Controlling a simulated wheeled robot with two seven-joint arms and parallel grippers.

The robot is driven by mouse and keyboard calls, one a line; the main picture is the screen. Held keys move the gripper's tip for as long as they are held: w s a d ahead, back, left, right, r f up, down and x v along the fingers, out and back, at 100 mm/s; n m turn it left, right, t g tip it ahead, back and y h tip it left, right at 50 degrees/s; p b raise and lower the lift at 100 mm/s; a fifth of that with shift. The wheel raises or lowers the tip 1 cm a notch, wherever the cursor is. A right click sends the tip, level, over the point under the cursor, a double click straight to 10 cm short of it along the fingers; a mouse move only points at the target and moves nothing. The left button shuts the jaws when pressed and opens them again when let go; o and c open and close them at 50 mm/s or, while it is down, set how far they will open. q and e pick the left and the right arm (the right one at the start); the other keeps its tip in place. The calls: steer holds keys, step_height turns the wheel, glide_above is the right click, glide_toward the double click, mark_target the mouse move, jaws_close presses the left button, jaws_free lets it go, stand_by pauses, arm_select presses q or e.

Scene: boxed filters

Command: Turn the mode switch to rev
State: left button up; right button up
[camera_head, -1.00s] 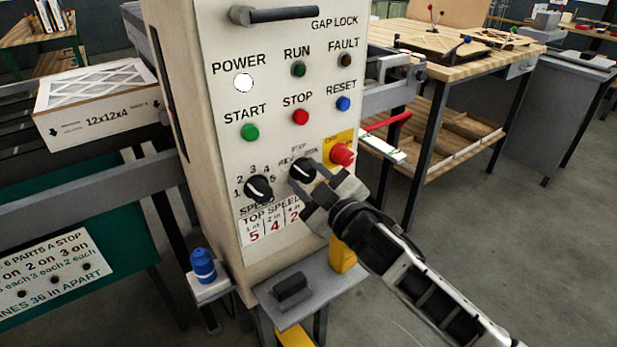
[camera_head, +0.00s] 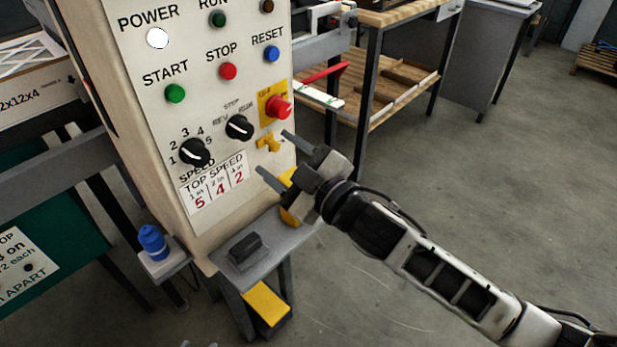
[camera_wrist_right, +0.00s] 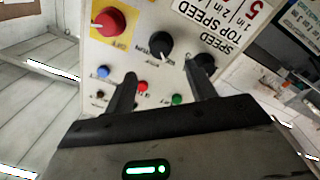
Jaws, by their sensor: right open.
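The mode switch (camera_head: 239,127) is a round black knob on the cream control panel (camera_head: 215,140), with REV, STOP and RUN lettering around its top. Its pale pointer line seems to slant toward the left, REV side, but is too small to be sure. It also shows in the right wrist view (camera_wrist_right: 160,45), upside down, beyond the fingers. My right gripper (camera_head: 272,152) is open and empty, in front of the panel, below and right of the switch and apart from it. It also shows in the right wrist view (camera_wrist_right: 160,70).
Left of the switch is the black speed knob (camera_head: 195,152). A red button on a yellow plate (camera_head: 279,107) and a yellow T-shaped piece (camera_head: 269,142) are to its right. A grey shelf (camera_head: 262,245) juts out below.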

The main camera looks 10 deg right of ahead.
arm_select(q)
steer(key=shift+w+d+b, duration=0.1)
steer(key=shift+w+b, duration=0.05)
steer(key=shift+b, duration=0.25)
arm_select(e)
steer(key=v, duration=0.6)
steer(key=shift+s+d, duration=0.2)
steer(key=shift+s, duration=0.1)
arm_select(q)
steer(key=shift+f, duration=0.15)
arm_select(e)
steer(key=s+d+f+m+g+h, duration=0.2)
steer(key=s+f+m, duration=0.3)
steer(key=f, duration=0.7)
steer(key=s+d+f+m+g+h, duration=0.3)
steer(key=s+f, duration=0.6)
steer(key=f, duration=0.4)
steer(key=d+m+h, duration=0.1)
steer(key=m+h, duration=0.1)
steer(key=m, duration=0.1)
steer(key=shift+d+m, duration=0.15)
steer(key=shift+m, duration=0.15)
arm_select(q)
steer(key=shift+c, duration=0.3)
arm_select(e)
steer(key=shift+r, duration=0.1)
